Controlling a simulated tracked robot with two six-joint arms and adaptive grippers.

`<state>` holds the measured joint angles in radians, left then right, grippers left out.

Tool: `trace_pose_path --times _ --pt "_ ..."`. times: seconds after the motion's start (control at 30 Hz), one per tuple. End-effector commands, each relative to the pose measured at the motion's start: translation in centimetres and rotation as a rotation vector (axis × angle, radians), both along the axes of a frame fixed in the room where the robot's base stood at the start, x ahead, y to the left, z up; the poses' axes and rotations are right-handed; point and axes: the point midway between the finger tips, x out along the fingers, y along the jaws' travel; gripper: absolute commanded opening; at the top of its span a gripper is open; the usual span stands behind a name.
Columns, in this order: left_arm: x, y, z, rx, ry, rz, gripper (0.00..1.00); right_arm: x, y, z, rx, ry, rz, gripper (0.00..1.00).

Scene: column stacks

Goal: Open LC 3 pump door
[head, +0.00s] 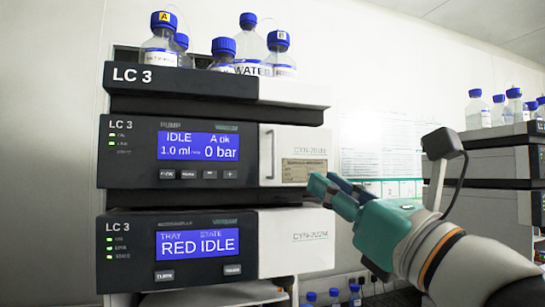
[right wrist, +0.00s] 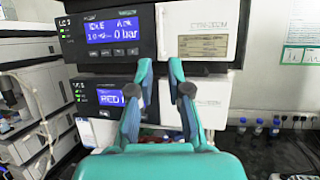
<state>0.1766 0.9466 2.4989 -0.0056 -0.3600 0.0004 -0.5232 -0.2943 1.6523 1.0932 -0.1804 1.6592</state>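The LC 3 pump (head: 185,150) is the dark upper module with a blue screen reading IDLE and 0 bar. Its white door (head: 306,140) on the right side looks shut flush. A vertical metal handle (head: 268,156) runs along the door's left edge. The door (right wrist: 222,25) and its handle (right wrist: 160,30) also show in the right wrist view. My right gripper (head: 328,183) is in front of the door's lower right corner, right of the handle and apart from it. In the wrist view its two fingers (right wrist: 161,68) are apart with nothing between them. My left gripper is not in view.
The LC 3 autosampler (head: 180,248) sits directly below the pump. Several blue-capped bottles (head: 250,48) stand in the tray on top. Another stack (head: 505,165) stands at the right, and one more (right wrist: 30,90) at the left. Small bottles (right wrist: 258,127) stand on the bench.

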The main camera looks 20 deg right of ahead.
Motion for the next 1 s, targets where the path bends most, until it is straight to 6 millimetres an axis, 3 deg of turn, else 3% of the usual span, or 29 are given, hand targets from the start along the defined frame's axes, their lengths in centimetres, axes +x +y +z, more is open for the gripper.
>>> trace_pose_path --times 0.6,0.8,1.0 --pt "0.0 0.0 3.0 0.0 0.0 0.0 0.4 11.2 2.4 4.8 -0.006 0.003 -0.01 0.17" --pt "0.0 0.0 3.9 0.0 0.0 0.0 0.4 13.2 2.9 5.6 -0.006 0.002 -0.009 0.17" --pt "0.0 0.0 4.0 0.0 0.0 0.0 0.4 13.9 3.0 5.7 -0.006 0.002 -0.009 0.17"
